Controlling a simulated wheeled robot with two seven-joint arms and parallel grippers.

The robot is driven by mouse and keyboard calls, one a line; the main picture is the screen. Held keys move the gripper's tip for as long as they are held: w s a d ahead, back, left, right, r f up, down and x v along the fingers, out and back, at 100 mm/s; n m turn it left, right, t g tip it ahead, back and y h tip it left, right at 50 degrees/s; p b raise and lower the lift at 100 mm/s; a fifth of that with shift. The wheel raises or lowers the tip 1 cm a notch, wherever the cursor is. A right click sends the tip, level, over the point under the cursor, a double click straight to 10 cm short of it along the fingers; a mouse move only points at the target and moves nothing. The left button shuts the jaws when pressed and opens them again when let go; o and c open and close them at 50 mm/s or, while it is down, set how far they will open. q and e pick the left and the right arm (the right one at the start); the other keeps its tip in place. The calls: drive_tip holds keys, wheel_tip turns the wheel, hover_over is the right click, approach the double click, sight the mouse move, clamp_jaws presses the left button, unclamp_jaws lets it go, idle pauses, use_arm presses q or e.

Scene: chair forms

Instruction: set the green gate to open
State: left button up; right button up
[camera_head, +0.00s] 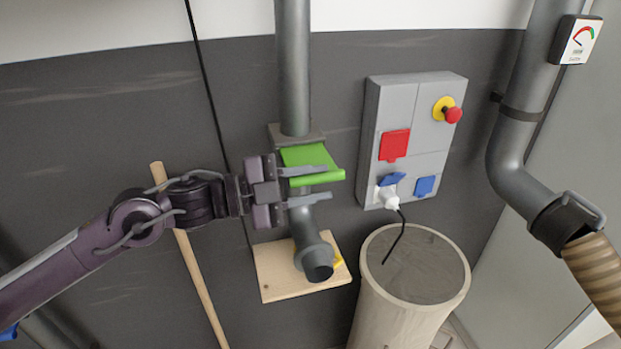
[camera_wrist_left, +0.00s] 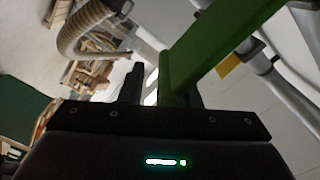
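The green gate (camera_head: 310,157) is a flat plate with a folded front lip, set on the grey vertical pipe (camera_head: 294,70) on the dark wall. My left gripper (camera_head: 327,183) reaches in from the left with its fingers apart, one above the other, at the lip. The upper finger covers part of the gate; the lower one is below the lip. In the left wrist view, the green gate (camera_wrist_left: 205,45) runs down between the two fingers, with a gap on the left side. Contact cannot be told. My right gripper is not in view.
A grey socket box (camera_head: 415,135) with a red stop button hangs to the right. A pale drum (camera_head: 410,300) stands below it. A pipe elbow (camera_head: 318,262) on a wooden board lies below the gate. A wooden pole (camera_head: 200,285) leans at the left.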

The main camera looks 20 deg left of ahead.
use_arm(q)
drive_tip(key=shift+o, duration=0.8)
drive_tip(key=shift+r, duration=0.1)
drive_tip(key=shift+w+a, duration=0.15)
drive_tip(key=shift+a, duration=0.1)
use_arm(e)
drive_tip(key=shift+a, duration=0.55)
use_arm(q)
drive_tip(key=shift+s+a+b, duration=0.3)
drive_tip(key=shift+a+b, duration=0.05)
drive_tip(key=shift+a, duration=0.05)
drive_tip(key=shift+s+a+f+b, duration=0.25)
drive_tip(key=shift+s+a+b, duration=0.15)
drive_tip(key=shift+s+a, duration=0.15)
drive_tip(key=shift+r+b+v, duration=0.2)
drive_tip(key=shift+b+v, duration=0.55)
drive_tip(key=shift+v, duration=1.8)
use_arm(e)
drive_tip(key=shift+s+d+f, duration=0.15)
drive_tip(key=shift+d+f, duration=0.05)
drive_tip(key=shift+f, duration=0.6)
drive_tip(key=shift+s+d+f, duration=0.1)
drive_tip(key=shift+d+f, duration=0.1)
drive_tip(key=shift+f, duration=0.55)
